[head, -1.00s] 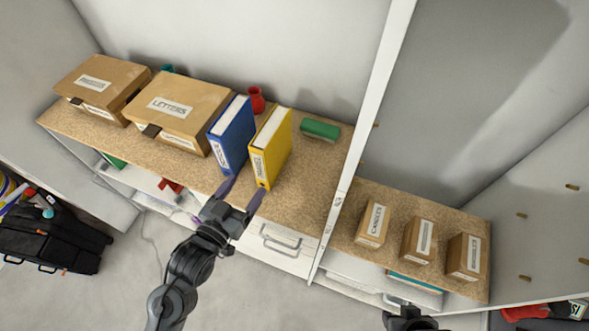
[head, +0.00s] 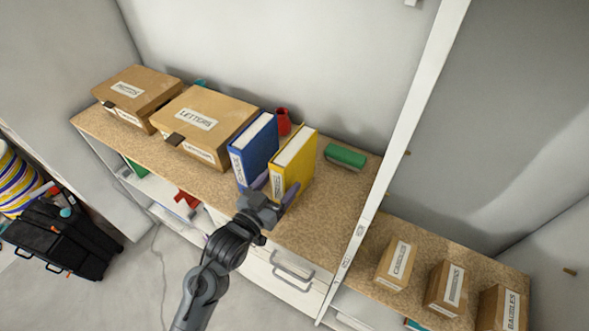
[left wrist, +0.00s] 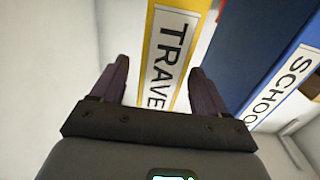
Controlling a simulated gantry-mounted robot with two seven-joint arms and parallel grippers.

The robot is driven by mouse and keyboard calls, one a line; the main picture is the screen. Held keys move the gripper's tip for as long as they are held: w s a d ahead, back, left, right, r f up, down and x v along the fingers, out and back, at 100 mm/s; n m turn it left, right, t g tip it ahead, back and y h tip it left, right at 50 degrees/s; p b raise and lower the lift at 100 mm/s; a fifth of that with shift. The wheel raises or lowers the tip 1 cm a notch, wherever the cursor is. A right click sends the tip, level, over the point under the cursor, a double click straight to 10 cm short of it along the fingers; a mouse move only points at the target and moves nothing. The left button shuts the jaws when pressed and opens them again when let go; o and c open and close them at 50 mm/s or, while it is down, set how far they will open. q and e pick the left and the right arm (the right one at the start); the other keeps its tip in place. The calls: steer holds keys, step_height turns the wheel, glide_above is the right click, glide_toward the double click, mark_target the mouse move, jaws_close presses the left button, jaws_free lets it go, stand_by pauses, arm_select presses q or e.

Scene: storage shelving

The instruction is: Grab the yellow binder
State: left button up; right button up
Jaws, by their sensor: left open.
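The yellow binder (head: 298,162) stands upright on the cork-coloured shelf top, just right of the blue binder (head: 255,150). My left gripper (head: 276,186) is open at the front of the yellow binder's spine, with its purple fingers on either side of the spine. In the left wrist view the yellow binder (left wrist: 152,38), labelled TRAVE..., lies between the open fingers (left wrist: 160,85). The blue binder (left wrist: 235,45), labelled SCHOO..., is close beside it, behind the right finger in that view. Whether a finger touches a binder cannot be told. My right gripper is not in view.
A LETTERS box (head: 208,118) and another cardboard box (head: 140,92) stand to the left. A red vase (head: 283,122) is behind the binders, and a green object (head: 345,156) lies to the right. A white upright panel (head: 400,150) divides off a lower shelf with small boxes.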

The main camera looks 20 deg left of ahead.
mark_target(295, 171)
arm_select(q)
steer(key=p+x, duration=0.1)
steer(key=x, duration=0.4)
steer(key=shift+f, duration=0.1)
steer(key=shift+s, duration=0.1)
steer(key=c, duration=1.3)
